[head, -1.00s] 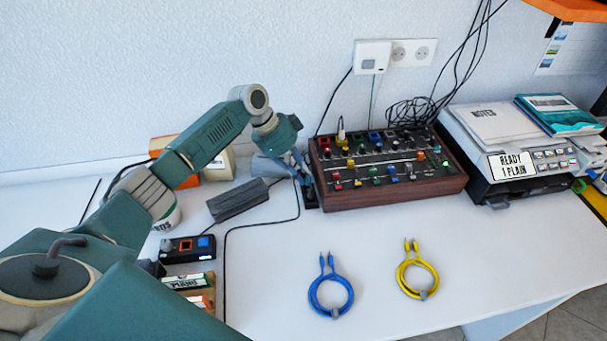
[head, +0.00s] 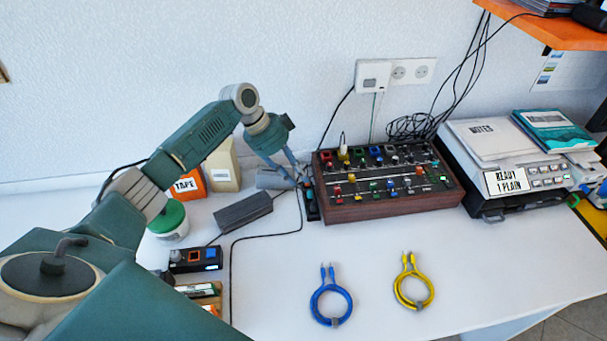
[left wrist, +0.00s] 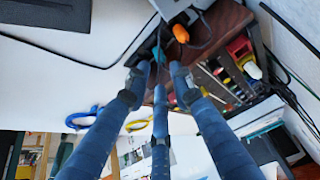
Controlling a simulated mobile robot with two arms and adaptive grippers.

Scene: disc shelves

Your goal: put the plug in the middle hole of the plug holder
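My left gripper (head: 298,181) hangs from the left arm at the left end of the wooden-sided mixer. The dark narrow block there, apparently the plug holder (head: 312,205), stands against the mixer's side; its holes are too small to make out. In the left wrist view my gripper's three blue fingers (left wrist: 158,78) point at this spot with their tips a little apart. A thin dark cord runs between the tips, and an orange piece (left wrist: 181,33) lies just beyond them. I cannot make out the plug, or whether the fingers touch it. My right gripper is out of view.
The mixer (head: 385,207) has knobs and a plug standing on top. A black power brick (head: 243,210) with a cord lies left of the holder. Blue (head: 331,308) and yellow (head: 414,289) coiled cables lie in front. A printer (head: 515,165) is at right.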

